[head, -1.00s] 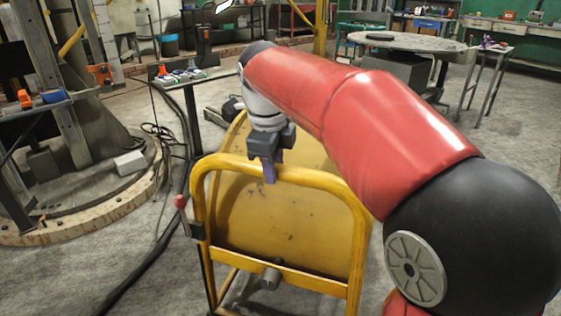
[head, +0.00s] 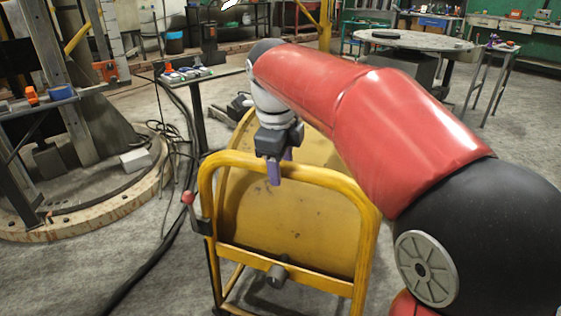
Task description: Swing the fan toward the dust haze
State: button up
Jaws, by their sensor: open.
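The fan is a yellow drum (head: 270,212) in a yellow tube frame (head: 335,177), standing on the floor just in front of me. I see its broad yellow face, with some dark scuffs. My gripper (head: 280,163) points down at the frame's top bar, left of its middle. One purple finger is on the near side of the bar and the other shows behind it. The jaws are open, and I cannot tell whether they touch the bar. A red-knobbed lever (head: 189,199) sits on the frame's left side. I see no dust haze.
A small stand (head: 203,76) with coloured parts is behind the fan at left. A column on a round base (head: 95,215) stands at left. Dark cables (head: 165,245) run along the floor between. A round table (head: 405,40) is farther back.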

notch_tip(320, 180, up, 8)
jog(key=s+p, duration=0.1)
jog(key=shift+s+a+f, duration=0.2)
jog(key=shift+a, duration=0.1)
jog(key=shift+s+d, duration=0.1)
jog(key=s+d+f+n+t, duration=0.1)
jog(key=s+d+f+n, duration=0.5)
jog(key=s+f+n, duration=0.2)
jog(key=s+d+f+n+t, duration=0.2)
jog(key=s+d+f+n, duration=0.4)
jog(key=s+n, duration=0.6)
notch_tip(320, 180, down, 2)
jog(key=n, duration=0.2)
jog(key=shift+d+n+t+y, duration=0.3)
jog(key=shift+d+n+y, duration=0.05)
jog(key=shift+n+y, duration=0.05)
jog(key=shift+c, duration=0.3)
